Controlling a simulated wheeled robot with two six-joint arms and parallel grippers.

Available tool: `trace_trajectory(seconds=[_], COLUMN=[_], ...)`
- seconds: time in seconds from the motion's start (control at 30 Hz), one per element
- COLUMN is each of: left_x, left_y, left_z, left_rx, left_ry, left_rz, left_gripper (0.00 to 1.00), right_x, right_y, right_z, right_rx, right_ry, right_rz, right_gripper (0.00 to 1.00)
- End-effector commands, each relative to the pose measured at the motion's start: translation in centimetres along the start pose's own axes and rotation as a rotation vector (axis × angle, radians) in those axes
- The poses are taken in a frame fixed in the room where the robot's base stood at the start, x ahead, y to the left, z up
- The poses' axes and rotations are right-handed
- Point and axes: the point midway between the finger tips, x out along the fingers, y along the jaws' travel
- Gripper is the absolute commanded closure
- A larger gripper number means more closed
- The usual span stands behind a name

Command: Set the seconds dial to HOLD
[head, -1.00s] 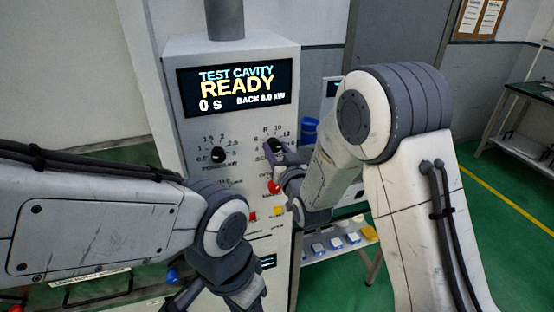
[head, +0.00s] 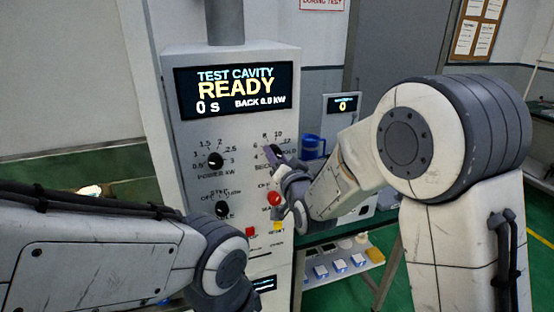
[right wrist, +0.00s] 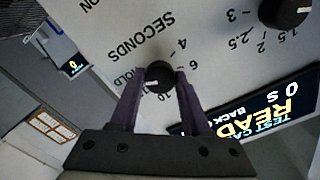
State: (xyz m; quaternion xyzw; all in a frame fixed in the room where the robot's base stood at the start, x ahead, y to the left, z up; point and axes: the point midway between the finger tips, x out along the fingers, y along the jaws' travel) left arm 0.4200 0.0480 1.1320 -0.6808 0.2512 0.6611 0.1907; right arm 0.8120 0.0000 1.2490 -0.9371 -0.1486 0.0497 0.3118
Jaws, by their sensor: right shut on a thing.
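The seconds dial (right wrist: 158,78) is a black round knob with a white pointer mark on the cabinet's front panel. In the right wrist view my right gripper (right wrist: 160,82) is shut on it, one finger on each side. The white mark points toward the side where 10 and HOLD are printed; the exact setting is hard to read. In the head view my right gripper (head: 270,152) reaches the panel and largely hides the dial. My left arm crosses the lower left, its fingers out of the frame.
The display (head: 236,91) reads TEST CAVITY, READY, 0 s. The power dial (head: 215,160), a lower black knob (head: 222,209), a red button (head: 274,198) and a yellow button (head: 278,228) are close by. A blue mug (head: 312,147) stands behind at right.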

Motion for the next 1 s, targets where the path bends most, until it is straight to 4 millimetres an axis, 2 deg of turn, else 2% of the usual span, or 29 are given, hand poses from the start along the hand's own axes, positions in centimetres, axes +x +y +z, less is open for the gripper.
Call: trace_trajectory(seconds=[0.27,0.3,0.33,0.37,0.77,0.87,1.0], left_x=[0.0,0.0,0.0,0.0,0.4,1.1,2.3], left_y=[0.0,0.0,0.0,0.0,0.0,-0.1,-0.2], left_z=[0.0,0.0,0.0,0.0,0.0,0.1,0.1], left_rx=[0.000,0.000,0.000,0.000,0.000,0.000,0.001], left_ry=[0.000,0.000,0.000,0.000,0.000,0.000,0.000], left_rz=[0.000,0.000,0.000,0.000,0.000,0.000,0.000], left_gripper=[0.50,0.50,0.50,0.50,0.50,0.50,0.50], right_x=[0.0,0.0,0.0,0.0,-0.6,-1.9,-4.7], right_y=[0.1,0.1,0.1,0.1,0.1,0.1,0.2], right_z=[-0.1,-0.1,-0.1,-0.1,0.1,0.2,0.2], right_rx=[0.004,0.004,0.003,0.003,0.001,0.001,0.001], right_ry=[0.001,0.001,0.001,0.001,0.001,0.002,0.002], right_rz=[0.002,0.002,0.002,0.002,0.000,-0.001,-0.001], right_gripper=[1.00,0.42,0.30,0.23,0.23,0.23,0.23])
